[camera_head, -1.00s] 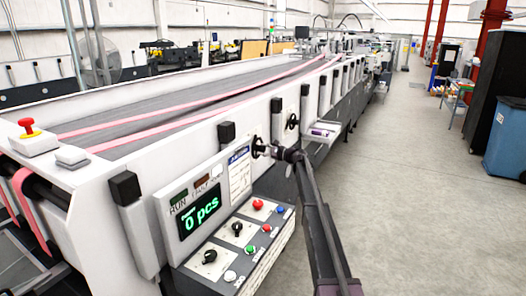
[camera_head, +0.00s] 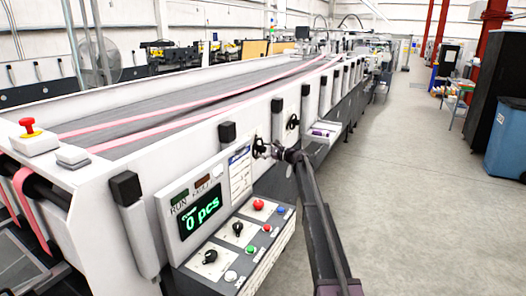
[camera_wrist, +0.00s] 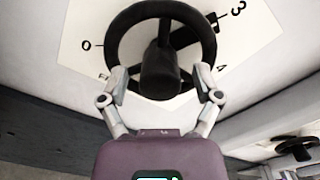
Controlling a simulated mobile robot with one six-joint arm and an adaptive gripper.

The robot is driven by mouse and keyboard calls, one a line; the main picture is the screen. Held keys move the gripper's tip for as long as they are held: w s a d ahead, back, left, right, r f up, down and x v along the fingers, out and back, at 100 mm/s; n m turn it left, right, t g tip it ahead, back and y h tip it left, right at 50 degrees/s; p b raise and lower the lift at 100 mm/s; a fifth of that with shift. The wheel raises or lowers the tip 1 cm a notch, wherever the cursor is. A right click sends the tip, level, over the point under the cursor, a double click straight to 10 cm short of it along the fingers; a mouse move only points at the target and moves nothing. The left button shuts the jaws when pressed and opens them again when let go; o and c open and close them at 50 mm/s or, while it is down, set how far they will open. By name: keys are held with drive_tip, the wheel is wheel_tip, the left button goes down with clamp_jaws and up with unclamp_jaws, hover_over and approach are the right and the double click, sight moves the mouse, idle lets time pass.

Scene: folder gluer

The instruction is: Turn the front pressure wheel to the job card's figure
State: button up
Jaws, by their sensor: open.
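The front pressure wheel (camera_wrist: 206,38) is a black handwheel with a thick hub in the wrist view. It sits on a white dial plate (camera_wrist: 78,52) whose figures 0, 3 and 4 show; other marks are hidden behind the wheel and fingers. In the head view the wheel (camera_head: 259,147) is on the machine's side panel. My gripper (camera_wrist: 161,84) is open, its two fingers at the lower left and lower right of the rim. Whether they touch the rim I cannot tell. The job card (camera_head: 240,172) is a white sheet beside the display; its writing is too small to read.
A second black wheel (camera_head: 292,121) is farther along the panel; a dark wheel also shows at the lower right of the wrist view (camera_wrist: 296,146). A control box (camera_head: 236,240) with knobs and buttons and a display (camera_head: 200,214) reading 0 pcs are nearer.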

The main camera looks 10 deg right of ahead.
drive_tip(key=shift+d, duration=0.1)
drive_tip(key=v, duration=1.2)
idle(0.4)
